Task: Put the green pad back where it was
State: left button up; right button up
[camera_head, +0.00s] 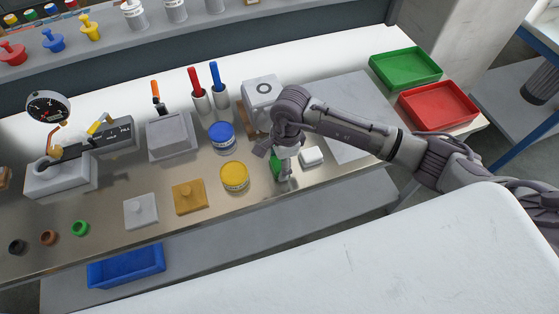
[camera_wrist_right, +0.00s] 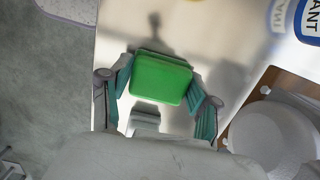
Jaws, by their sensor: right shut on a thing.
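The green pad (camera_wrist_right: 161,79) is a flat rectangular block with rounded corners. In the wrist view it sits between the two fingers of my right gripper (camera_wrist_right: 160,92), which is shut on it. In the head view, my right gripper (camera_head: 284,170) points down over the front part of the metal bench, and a green sliver of the pad (camera_head: 275,165) shows beside the fingers. I cannot tell whether the pad touches the bench. My left gripper is not in view.
A white block (camera_head: 311,157) stands just right of my right gripper. A yellow-lidded jar (camera_head: 234,176) and blue-lidded jar (camera_head: 222,136) stand to its left. A white device (camera_head: 263,90) is behind. Green (camera_head: 405,84) and red (camera_head: 438,122) trays lie at the right.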

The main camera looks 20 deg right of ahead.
jog(key=shift+f, duration=0.1)
jog(key=o, duration=0.6)
jog(key=shift+f, duration=0.1)
jog(key=o, duration=0.5)
jog(key=shift+r, duration=0.25)
jog(key=r+b, duration=0.1)
jog(key=r, duration=0.3)
jog(key=d+r+b, duration=0.1)
jog(key=r, duration=0.3)
jog(key=r+b, duration=0.1)
jog(key=r, duration=0.3)
jog(key=shift+d, duration=0.3)
